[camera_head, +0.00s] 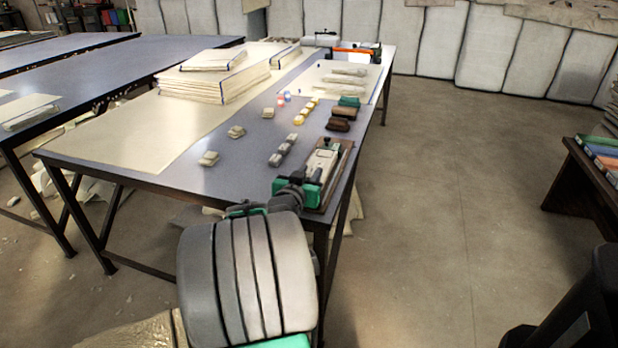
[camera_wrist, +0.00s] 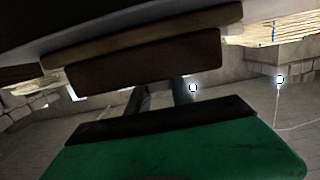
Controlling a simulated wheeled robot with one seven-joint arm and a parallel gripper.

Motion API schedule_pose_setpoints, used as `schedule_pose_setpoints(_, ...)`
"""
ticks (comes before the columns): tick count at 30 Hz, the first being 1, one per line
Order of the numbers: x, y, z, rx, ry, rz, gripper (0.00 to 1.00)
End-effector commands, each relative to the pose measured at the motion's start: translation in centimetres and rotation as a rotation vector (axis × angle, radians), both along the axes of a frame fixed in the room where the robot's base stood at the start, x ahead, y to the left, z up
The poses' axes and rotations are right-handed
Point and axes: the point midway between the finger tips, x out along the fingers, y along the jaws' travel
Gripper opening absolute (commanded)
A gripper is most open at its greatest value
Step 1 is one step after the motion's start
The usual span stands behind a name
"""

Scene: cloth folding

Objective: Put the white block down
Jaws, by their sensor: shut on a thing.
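My gripper (camera_head: 303,192), with green and dark parts, is at the near right corner of the long grey-topped table (camera_head: 130,178). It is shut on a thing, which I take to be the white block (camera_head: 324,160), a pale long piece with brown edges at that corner. I cannot tell whether the block touches the tabletop. In the wrist view, a green and black part (camera_wrist: 170,150) of my gripper fills the bottom, and a dark brown piece (camera_wrist: 150,60) lies across above it. The grip itself is largely hidden.
Several small pale blocks (camera_head: 208,158) and grey blocks (camera_head: 283,149) lie left of my gripper. Brown and green blocks (camera_head: 341,118) lie behind it. A stack of pale sheets (camera_head: 215,83) and a red-edged box (camera_head: 355,54) stand farther back. Open floor (camera_head: 440,180) lies right.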

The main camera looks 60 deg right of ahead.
Motion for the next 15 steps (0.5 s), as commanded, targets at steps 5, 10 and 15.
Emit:
schedule_pose_setpoints(5, -0.02, 0.01, -0.39, 0.001, 0.000, 0.000, 0.00)
schedule_pose_setpoints(10, 0.05, 0.10, -0.26, 0.001, 0.001, 0.001, 0.38)
schedule_pose_setpoints(15, 0.04, 0.11, -0.26, 0.001, 0.001, 0.001, 0.48)
